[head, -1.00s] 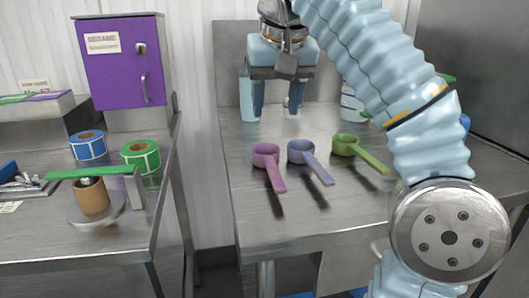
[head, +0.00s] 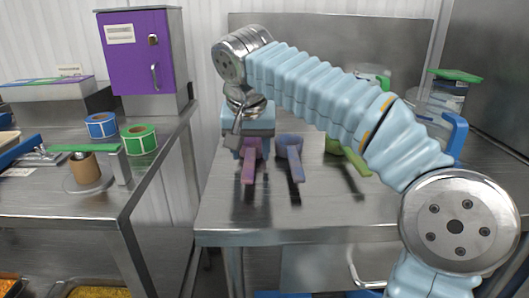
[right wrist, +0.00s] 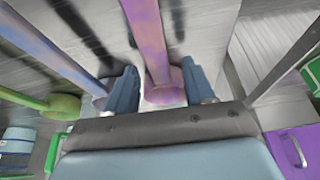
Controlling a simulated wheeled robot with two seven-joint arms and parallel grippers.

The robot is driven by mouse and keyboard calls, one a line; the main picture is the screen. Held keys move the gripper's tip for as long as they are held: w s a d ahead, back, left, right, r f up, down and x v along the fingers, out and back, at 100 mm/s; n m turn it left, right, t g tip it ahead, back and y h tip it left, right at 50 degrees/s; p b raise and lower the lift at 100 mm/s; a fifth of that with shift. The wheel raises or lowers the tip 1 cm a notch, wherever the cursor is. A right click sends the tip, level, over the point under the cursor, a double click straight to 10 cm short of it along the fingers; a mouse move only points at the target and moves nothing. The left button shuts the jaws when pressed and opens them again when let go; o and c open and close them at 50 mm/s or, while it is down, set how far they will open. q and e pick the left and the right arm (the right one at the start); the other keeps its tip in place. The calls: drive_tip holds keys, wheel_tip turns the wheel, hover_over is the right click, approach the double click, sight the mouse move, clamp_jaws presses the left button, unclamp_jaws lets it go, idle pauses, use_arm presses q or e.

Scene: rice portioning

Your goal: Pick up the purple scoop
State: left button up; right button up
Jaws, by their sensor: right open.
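The purple scoop (head: 248,170) lies on the right steel table, its handle toward the near edge. In the right wrist view its handle (right wrist: 147,40) runs up from between the open fingers of my right gripper (right wrist: 162,88). In the head view the gripper (head: 249,147) is over the scoop's bowl, which is mostly hidden. The fingers stand on either side of the scoop; I cannot tell whether they touch it. The blue scoop (head: 291,165) is just right of it, and the green scoop (head: 350,158) is farther right, partly behind my arm. My left gripper is not in view.
The blue scoop's handle (right wrist: 55,45) passes close beside one finger in the wrist view. A blue-handled container (head: 455,130) and a green-lidded jar (head: 447,92) stand at the back right. The table front (head: 300,215) is clear. The left table holds label rolls (head: 139,139) and a purple cabinet (head: 143,52).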

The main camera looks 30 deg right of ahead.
sight(254, 148)
clamp_jaws()
idle(0.3)
drive_tip(key=shift+r, duration=0.55)
drive_tip(key=r, duration=0.3)
drive_tip(key=shift+s+d, duration=0.15)
drive_tip(key=shift+s, duration=0.1)
drive_tip(key=s+d+r, duration=0.8)
drive_tip(key=s+r, duration=0.1)
drive_tip(key=s, duration=0.1)
drive_tip(key=shift+s+d, duration=0.15)
drive_tip(key=shift+s, duration=0.15)
